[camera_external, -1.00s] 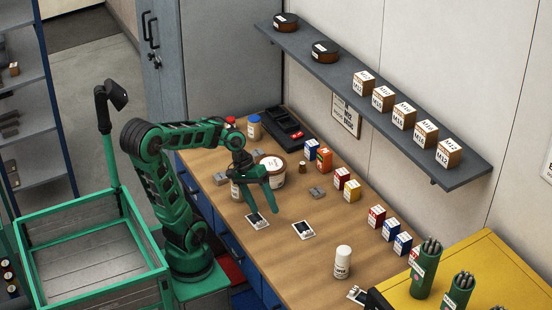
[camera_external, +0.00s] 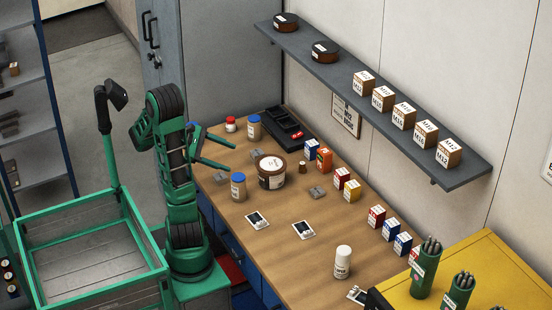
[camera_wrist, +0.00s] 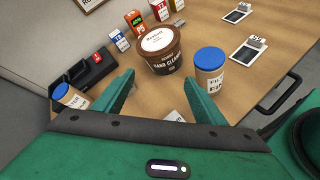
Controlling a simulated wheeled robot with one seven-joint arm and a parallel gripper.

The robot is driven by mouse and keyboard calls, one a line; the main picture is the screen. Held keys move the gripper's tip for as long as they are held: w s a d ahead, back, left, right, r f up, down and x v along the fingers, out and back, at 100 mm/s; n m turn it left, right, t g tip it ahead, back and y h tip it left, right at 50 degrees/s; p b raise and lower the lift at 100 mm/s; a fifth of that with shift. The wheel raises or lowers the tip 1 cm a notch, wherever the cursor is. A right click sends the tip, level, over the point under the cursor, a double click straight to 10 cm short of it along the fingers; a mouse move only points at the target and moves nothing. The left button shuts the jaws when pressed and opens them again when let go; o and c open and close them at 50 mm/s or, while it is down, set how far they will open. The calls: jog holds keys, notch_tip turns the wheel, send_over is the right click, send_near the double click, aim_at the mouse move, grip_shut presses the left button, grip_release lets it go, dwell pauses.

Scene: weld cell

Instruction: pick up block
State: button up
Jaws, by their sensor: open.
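Several small grey metal blocks lie on the wooden bench. One block (camera_external: 220,178) is near the front edge, left of a blue-capped jar. A second block (camera_external: 256,153) is farther back, and a third block (camera_external: 317,192) lies right of the brown tub. My gripper (camera_external: 235,156) is open and empty, above the left part of the bench. In the wrist view its fingers (camera_wrist: 160,80) spread wide, with the tub beyond them. A pale grey piece (camera_wrist: 175,116) shows between the fingers, partly hidden by the gripper body; I cannot tell which block it is.
A brown hand-cleaner tub (camera_external: 271,172), a blue-capped jar (camera_external: 238,187) and another blue-capped jar (camera_external: 254,127) stand close by. A black tray (camera_external: 284,130) lies at the back. Small boxes line the wall side. The bench front-middle is mostly clear.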

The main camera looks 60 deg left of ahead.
aim_at(221, 175)
jog(key=s+a+f+n, duration=0.1)
jog(key=s+f+n, duration=0.1)
jog(key=s+a+f+n+t, duration=0.1)
jog(key=s+a+f+n, duration=0.1)
jog(key=f, duration=0.1)
jog(key=s+a+f+n, duration=0.1)
jog(key=s+f+n, duration=0.1)
jog(key=s+f, duration=0.1)
jog(key=shift+s+a, duration=0.1)
jog(key=shift+a, duration=0.25)
jog(key=shift+n+t, duration=0.3)
jog(key=shift+x, duration=2.45)
jog(key=shift+d, duration=0.1)
jog(key=c, duration=1.5)
jog(key=shift+r, duration=0.1)
jog(key=shift+r, duration=0.1)
